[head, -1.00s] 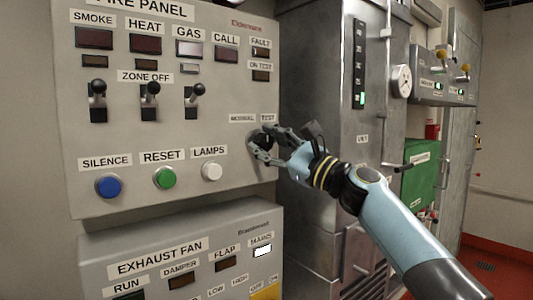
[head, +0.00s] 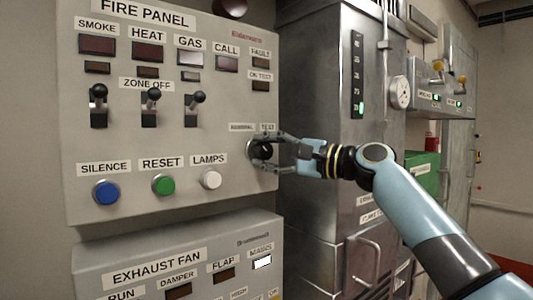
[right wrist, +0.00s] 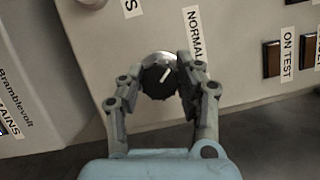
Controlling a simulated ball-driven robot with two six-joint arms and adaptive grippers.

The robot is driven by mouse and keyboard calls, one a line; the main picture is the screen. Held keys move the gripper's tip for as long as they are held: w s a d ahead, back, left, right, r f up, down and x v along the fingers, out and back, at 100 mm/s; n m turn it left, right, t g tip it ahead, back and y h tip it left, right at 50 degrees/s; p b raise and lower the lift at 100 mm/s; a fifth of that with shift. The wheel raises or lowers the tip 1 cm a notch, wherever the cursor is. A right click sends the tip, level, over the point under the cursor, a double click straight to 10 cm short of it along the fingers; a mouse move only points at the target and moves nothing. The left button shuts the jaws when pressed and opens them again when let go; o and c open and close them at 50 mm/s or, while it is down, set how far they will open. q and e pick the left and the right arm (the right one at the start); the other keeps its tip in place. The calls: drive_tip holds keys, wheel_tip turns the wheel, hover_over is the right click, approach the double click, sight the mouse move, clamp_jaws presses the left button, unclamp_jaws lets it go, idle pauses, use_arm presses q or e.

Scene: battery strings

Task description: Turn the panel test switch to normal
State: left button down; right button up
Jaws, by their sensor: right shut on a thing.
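The panel test switch is a dark round knob (head: 264,150) at the lower right of the fire panel (head: 225,110), under the NORMAL label (head: 241,127) and the TEST label (head: 267,127). My right gripper (head: 259,152) reaches it from the right and is shut on it. In the right wrist view the fingers sit on both sides of the knob (right wrist: 157,80). Its white pointer line slants up and right, toward the NORMAL label (right wrist: 195,34). The TEST label is hidden there. The ON TEST lamp (head: 260,86) looks dark. My left gripper is not in view.
Three black zone toggles (head: 151,107) stand out from the panel. Below are blue (head: 106,192), green (head: 163,185) and white (head: 210,179) buttons. The exhaust fan panel (head: 180,245) is underneath. A metal cabinet (head: 325,100) stands close on the right.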

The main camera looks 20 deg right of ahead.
drive_tip(key=shift+f, duration=0.1)
idle(0.5)
drive_tip(key=o, duration=1.1)
drive_tip(key=shift+o, duration=0.2)
drive_tip(key=r+v, duration=0.1)
drive_tip(key=v, duration=1.1)
drive_tip(key=shift+f, duration=0.25)
